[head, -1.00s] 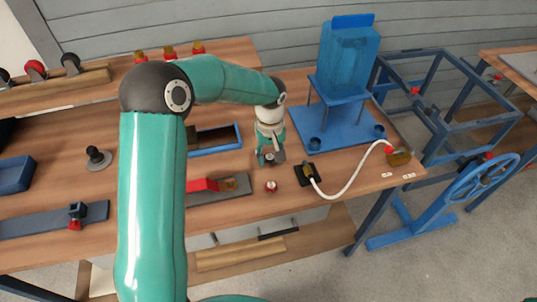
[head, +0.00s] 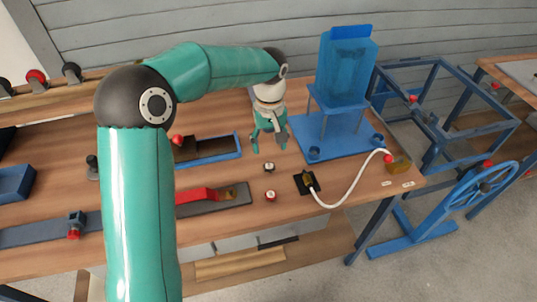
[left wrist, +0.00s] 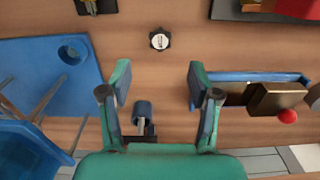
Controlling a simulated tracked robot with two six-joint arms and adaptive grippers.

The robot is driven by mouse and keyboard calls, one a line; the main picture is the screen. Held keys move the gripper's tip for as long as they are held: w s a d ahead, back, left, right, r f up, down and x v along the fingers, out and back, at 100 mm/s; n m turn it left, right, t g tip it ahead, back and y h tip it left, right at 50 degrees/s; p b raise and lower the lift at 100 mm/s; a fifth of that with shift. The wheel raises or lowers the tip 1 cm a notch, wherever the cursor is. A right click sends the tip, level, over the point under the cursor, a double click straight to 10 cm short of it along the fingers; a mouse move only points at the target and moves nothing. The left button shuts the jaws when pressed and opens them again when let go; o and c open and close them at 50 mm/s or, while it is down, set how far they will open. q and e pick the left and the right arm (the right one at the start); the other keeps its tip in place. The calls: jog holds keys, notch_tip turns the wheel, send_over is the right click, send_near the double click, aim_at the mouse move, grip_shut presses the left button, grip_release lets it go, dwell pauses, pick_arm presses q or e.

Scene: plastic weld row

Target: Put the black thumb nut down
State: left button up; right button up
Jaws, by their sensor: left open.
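The black thumb nut (head: 269,167), with a pale marking on top, stands on the wooden bench top between the blue tray and the black pad. It also shows alone in the left wrist view (left wrist: 159,39), upper middle, clear of both fingers. My left gripper (head: 269,143) is open and empty, just behind and above the nut in the head view. Its two spread fingers also show in the left wrist view (left wrist: 159,72), with bare wood between their tips. My right gripper is not in view.
A red-topped knob (head: 270,195) stands in front of the nut. A blue tray (head: 222,157) lies left, a red-lever plate (head: 238,196) front left. A black pad (head: 303,183) with a white hose (head: 345,192) and a blue tank stand (head: 328,140) are right.

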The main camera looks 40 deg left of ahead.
pick_arm(q)
jog(key=shift+r, duration=1.55)
